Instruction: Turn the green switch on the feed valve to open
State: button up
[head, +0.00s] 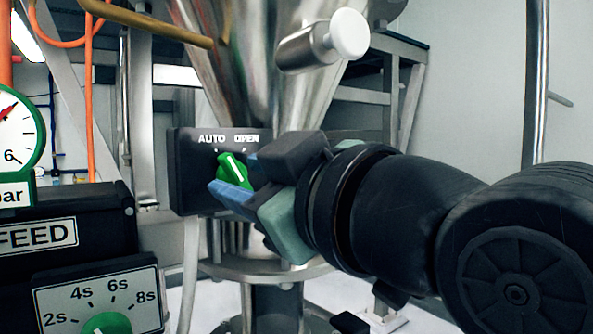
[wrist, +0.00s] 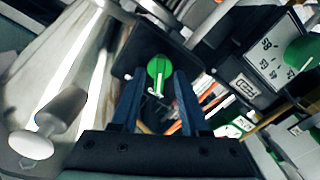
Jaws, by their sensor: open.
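The green switch (head: 234,168) is on the front of a dark box (head: 195,180) marked AUTO and OPEN. Its white pointer leans slightly left of upright, to the AUTO side. My gripper (head: 232,176) is at the box from the right, with a blue finger below and left of the switch and the other to its right. In the wrist view, the green switch (wrist: 159,70) shows between the open blue fingers of my gripper (wrist: 157,82), with gaps on both sides. I cannot tell whether a finger touches it. The fingers partly cover the box and the switch's lower edge.
A steel funnel (head: 235,60) stands behind the box, with a white-capped steel knob (head: 348,34) above my gripper. At left are a FEED panel (head: 60,215), a timer dial plate (head: 130,290) and a green-rimmed gauge (head: 12,130). A steel flange (head: 270,270) lies below.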

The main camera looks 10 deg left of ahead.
jog(key=shift+w+a, duration=0.3)
jog(key=shift+s+d, duration=0.25)
jog(key=shift+s+d+r, duration=0.1)
jog(key=shift+c, duration=0.9)
grip_shut()
